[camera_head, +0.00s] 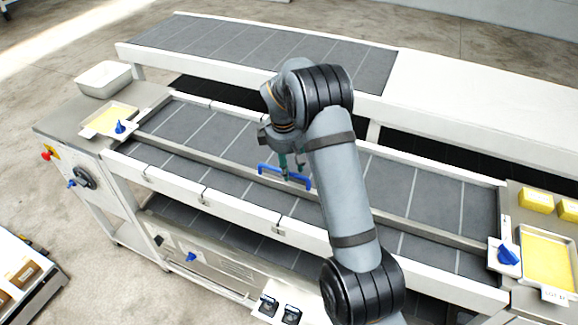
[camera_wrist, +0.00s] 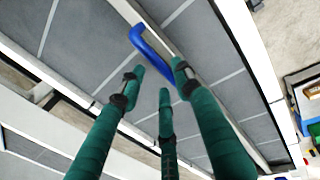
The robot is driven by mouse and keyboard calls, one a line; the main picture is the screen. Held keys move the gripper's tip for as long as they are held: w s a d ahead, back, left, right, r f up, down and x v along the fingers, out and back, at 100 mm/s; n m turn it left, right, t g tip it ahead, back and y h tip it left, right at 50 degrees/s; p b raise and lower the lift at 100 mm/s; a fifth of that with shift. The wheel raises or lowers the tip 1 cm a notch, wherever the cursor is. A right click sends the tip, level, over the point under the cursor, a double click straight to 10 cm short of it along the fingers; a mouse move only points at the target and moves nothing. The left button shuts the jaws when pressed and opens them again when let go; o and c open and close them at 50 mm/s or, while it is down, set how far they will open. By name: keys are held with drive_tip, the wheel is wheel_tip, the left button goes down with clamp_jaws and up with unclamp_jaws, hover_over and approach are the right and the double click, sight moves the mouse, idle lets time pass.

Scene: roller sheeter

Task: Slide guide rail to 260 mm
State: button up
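The guide rail (camera_head: 215,157) is a long, thin grey bar lying lengthwise along the dark belt of the near conveyor. A blue handle (camera_head: 270,169) stands on it near mid-length. My gripper (camera_head: 291,163) is above and at this handle, fingers pointing down. In the wrist view, the green fingers of my gripper (camera_wrist: 160,78) are spread apart, with the blue handle (camera_wrist: 143,42) running between and past their tips. I cannot tell whether any finger touches it. Blue knobs sit at the rail's left end (camera_head: 120,127) and right end (camera_head: 508,256). No millimetre reading is legible.
Yellow-filled trays lie at the left end (camera_head: 88,133) and right end (camera_head: 570,262), with yellow blocks (camera_head: 536,201) at the right. A white bin (camera_head: 103,79) stands at the far left. A second conveyor (camera_head: 225,41) runs behind. The belt beside the rail is clear.

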drive_tip(key=shift+s+a+r, duration=0.1)
drive_tip(key=shift+s, duration=0.05)
drive_tip(key=shift+r, duration=0.35)
drive_tip(key=r, duration=0.3)
drive_tip(key=s+r, duration=0.1)
drive_tip(key=r, duration=0.3)
drive_tip(key=s+a+r, duration=0.1)
drive_tip(key=r, duration=0.3)
drive_tip(key=f, duration=0.4)
drive_tip(key=w+f, duration=0.1)
drive_tip(key=f, duration=0.3)
drive_tip(key=w+d+f, duration=0.1)
drive_tip(key=f, duration=0.2)
drive_tip(key=shift+w+f, duration=0.1)
drive_tip(key=shift+f, duration=0.3)
drive_tip(key=shift+a, duration=0.1)
drive_tip(key=shift+s, duration=0.2)
